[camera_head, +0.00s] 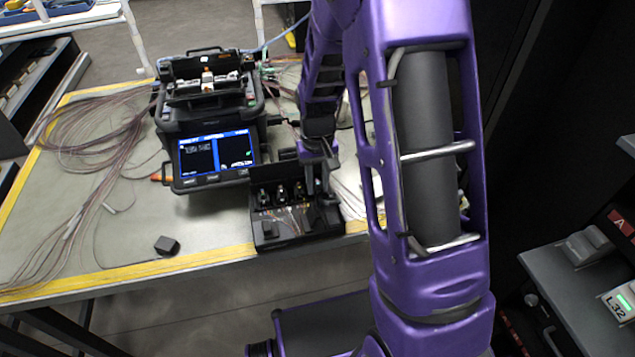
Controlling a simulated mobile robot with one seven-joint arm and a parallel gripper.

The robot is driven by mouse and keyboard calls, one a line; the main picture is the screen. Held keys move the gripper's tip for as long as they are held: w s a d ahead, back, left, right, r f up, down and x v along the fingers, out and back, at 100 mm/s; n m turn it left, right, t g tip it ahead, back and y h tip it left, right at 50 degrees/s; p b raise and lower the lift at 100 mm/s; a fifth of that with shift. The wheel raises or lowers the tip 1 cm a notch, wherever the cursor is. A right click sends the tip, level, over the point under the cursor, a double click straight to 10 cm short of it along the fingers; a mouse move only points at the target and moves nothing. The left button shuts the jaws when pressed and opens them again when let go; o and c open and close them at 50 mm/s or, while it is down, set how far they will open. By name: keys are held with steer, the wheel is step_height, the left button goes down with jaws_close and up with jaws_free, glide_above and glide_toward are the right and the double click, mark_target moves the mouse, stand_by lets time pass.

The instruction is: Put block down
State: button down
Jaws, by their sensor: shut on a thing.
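My gripper (322,188) points down at the right end of a black tray (290,236) at the table's front edge. It is shut on a small dark block, which hardly stands out from the dark fingers and tray. I cannot tell whether the held block touches the tray. Another small black block (167,245) lies on the table, left of the tray, near the yellow edge strip.
A black fusion splicer (208,125) with a lit blue screen stands behind the tray. Thin fibre cables (88,135) spread over the table's left side. A grey bench (585,285) stands at the right.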

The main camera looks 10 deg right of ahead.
mark_target(318, 182)
steer(key=shift+f, duration=0.1)
steer(key=shift+s+f+b, duration=0.25)
steer(key=shift+f+b, duration=0.25)
steer(key=shift+f, duration=0.1)
steer(key=c, duration=0.9)
jaws_free()
steer(key=shift+c, duration=0.2)
step_height(318, 182, up, 13)
steer(key=p, duration=0.2)
steer(key=shift+w+r+p, duration=0.2)
steer(key=shift+w+p, duration=0.05)
steer(key=shift+p, duration=0.1)
